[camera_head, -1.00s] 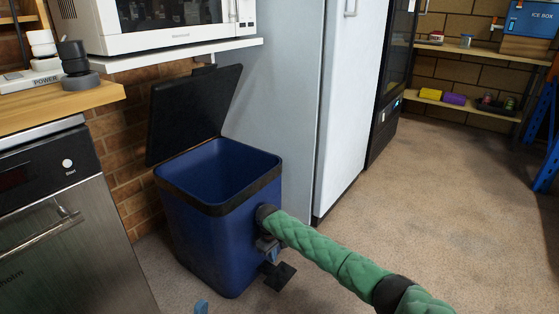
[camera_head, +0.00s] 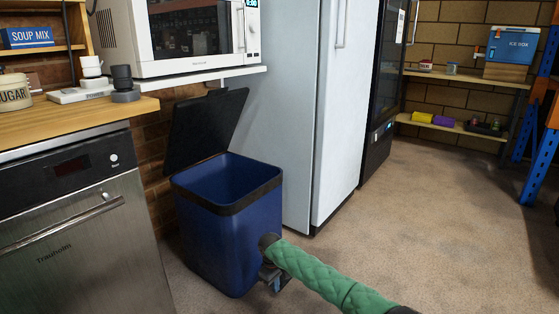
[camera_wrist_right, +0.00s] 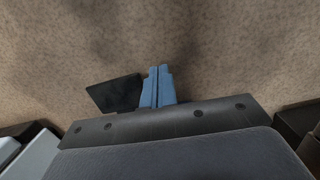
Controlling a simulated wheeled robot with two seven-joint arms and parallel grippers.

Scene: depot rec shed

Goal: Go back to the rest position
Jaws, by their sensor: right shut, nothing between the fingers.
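My right arm, in a green quilted sleeve (camera_head: 335,277), comes in from the lower right of the head view. Its gripper (camera_head: 276,284) points down beside the front right side of the blue bin. The right wrist view shows its blue fingers (camera_wrist_right: 158,86) closed together with nothing between them, above the carpet. A dark flat plate (camera_wrist_right: 118,93), which looks like the bin's pedal, lies just left of the fingertips; I cannot tell whether they touch. My left gripper is not in view.
The blue bin (camera_head: 227,240) stands with its black lid (camera_head: 205,130) up. A steel dishwasher (camera_head: 80,240) and wooden counter (camera_head: 70,122) are left. The fridge (camera_head: 345,120) and dark cooler (camera_head: 385,110) stand behind. Carpet at the right (camera_head: 430,225) is clear up to the blue rack (camera_head: 540,150).

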